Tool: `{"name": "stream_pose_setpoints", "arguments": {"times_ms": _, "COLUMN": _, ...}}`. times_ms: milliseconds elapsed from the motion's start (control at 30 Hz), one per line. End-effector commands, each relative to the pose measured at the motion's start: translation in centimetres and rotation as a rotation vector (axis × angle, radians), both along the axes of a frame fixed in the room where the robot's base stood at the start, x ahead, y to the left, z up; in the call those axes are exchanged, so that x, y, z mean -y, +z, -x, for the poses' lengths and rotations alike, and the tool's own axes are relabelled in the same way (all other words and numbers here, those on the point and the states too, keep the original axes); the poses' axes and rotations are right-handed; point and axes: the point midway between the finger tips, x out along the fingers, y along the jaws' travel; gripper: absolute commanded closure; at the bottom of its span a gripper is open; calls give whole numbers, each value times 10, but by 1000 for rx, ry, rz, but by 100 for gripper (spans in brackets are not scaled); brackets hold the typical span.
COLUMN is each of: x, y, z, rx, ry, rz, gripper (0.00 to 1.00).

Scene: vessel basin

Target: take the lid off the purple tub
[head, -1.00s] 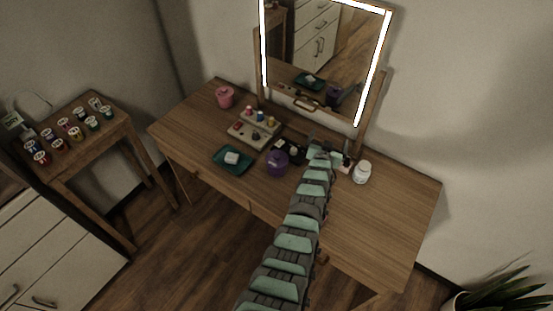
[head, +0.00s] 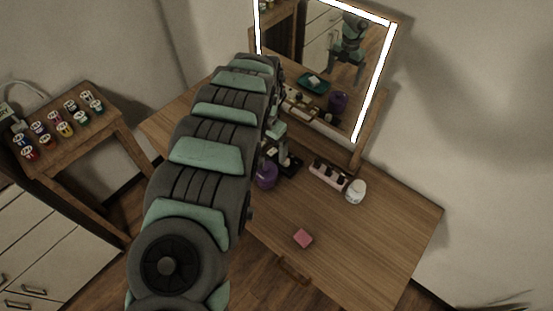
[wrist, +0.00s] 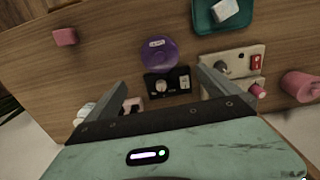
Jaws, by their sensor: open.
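The purple tub (head: 267,175) stands on the wooden dresser, partly hidden by my arm in the head view. In the wrist view the purple tub (wrist: 160,56) is seen from above as a round purple top with a pale label; the lid appears to be on it. My gripper (wrist: 162,85) is open and empty, its two fingers spread wide in the wrist view. The tub shows beyond the fingertips, between their lines, and is not touched. In the head view my arm hides most of the gripper.
A black box with knobs (wrist: 168,83) sits close beside the tub. A teal tray (wrist: 203,22) with a white block, a beige panel (wrist: 240,57) and a pink tub (wrist: 300,86) are also near. A pink block (head: 303,238) and white jar (head: 355,191) stand on the dresser's right part, otherwise mostly clear.

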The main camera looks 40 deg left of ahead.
Motion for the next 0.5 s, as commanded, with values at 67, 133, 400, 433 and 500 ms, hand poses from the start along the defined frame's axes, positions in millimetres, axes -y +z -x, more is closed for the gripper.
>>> {"name": "stream_pose_setpoints", "arguments": {"times_ms": 67, "x": 0, "y": -4, "z": 1, "rx": -4, "ry": 0, "rz": 2, "gripper": 0}}
{"name": "stream_pose_setpoints", "arguments": {"times_ms": 133, "x": 1, "y": -10, "z": 1, "rx": -4, "ry": 0, "rz": 4, "gripper": 0}}
{"name": "stream_pose_setpoints", "arguments": {"times_ms": 400, "x": 0, "y": -45, "z": 0, "rx": 0, "ry": 1, "rz": 2, "gripper": 0}}
{"name": "stream_pose_setpoints", "arguments": {"times_ms": 433, "x": 0, "y": -48, "z": 1, "rx": 0, "ry": 1, "rz": 2, "gripper": 0}}
{"name": "stream_pose_setpoints", "arguments": {"times_ms": 500, "x": 0, "y": -54, "z": 1, "rx": -1, "ry": 1, "rz": 2, "gripper": 0}}
